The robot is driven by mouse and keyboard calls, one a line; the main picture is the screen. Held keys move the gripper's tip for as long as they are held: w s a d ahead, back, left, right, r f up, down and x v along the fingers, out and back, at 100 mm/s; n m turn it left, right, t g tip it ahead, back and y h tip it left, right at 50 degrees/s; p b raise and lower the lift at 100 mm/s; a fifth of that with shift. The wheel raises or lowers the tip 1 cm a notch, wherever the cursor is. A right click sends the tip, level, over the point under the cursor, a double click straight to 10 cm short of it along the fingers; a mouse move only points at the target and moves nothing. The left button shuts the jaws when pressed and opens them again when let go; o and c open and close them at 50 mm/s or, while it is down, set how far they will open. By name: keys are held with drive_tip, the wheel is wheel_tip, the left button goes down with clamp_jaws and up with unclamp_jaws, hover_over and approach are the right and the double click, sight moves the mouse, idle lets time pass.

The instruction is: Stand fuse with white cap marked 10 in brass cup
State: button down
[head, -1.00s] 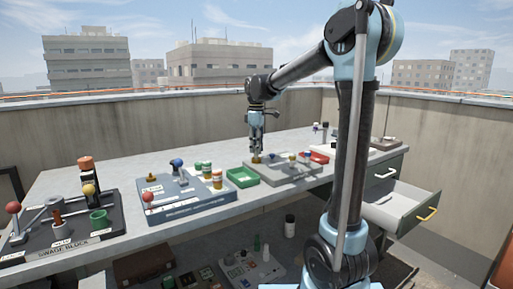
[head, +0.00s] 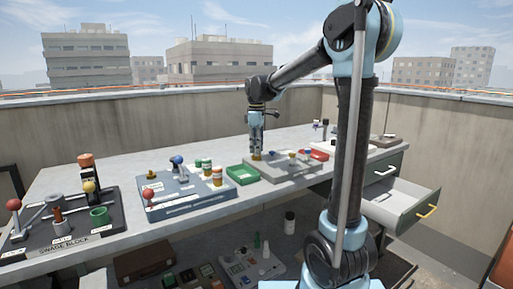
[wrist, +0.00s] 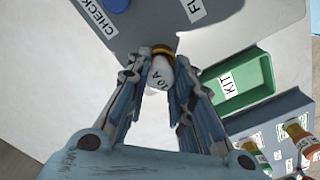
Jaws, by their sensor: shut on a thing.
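My gripper (wrist: 161,82) is shut on a fuse with a white cap (wrist: 161,72) whose dark mark reads like 10A. Only the cap end shows between the fingers; the fuse body is hidden below it. The brass cup (wrist: 163,49) shows as a yellow rim just beyond the cap. I cannot tell how deep the fuse sits in it. In the head view my gripper (head: 256,150) points straight down over the brass cup (head: 256,157), at the left end of a grey block (head: 285,170).
A green tray (wrist: 244,80) labelled KIT lies beside the block. A blue-grey fixture with capped bottles (head: 190,200) stands to the left, and a swage block (head: 75,235) farther left. A red tray (head: 314,154) is to the right. A drawer (head: 400,205) hangs open.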

drive_tip(key=c, duration=1.3)
unclamp_jaws()
drive_tip(key=shift+r, duration=0.1)
wheel_tip(320, 180, up, 12)
drive_tip(key=shift+f, duration=0.15)
drive_tip(key=s+d+f+m+t, duration=0.1)
drive_tip(key=s+d+f+m, duration=0.5)
drive_tip(key=s+d+f, duration=0.45)
drive_tip(key=s+d+f+m+t, duration=0.1)
drive_tip(key=s+d+f+m, duration=0.55)
drive_tip(key=s, duration=0.65)
drive_tip(key=s+d+f+m, duration=0.1)
drive_tip(key=s+f, duration=0.1)
drive_tip(key=f, duration=0.2)
drive_tip(key=s+d+f+m, duration=0.1)
drive_tip(key=s+d+f, duration=0.1)
drive_tip(key=s+f, duration=0.1)
drive_tip(key=s+d+f+m, duration=0.1)
drive_tip(key=s+f, duration=0.2)
drive_tip(key=f, duration=0.2)
drive_tip(key=shift+s+d, duration=0.15)
drive_tip(key=shift+d, duration=0.1)
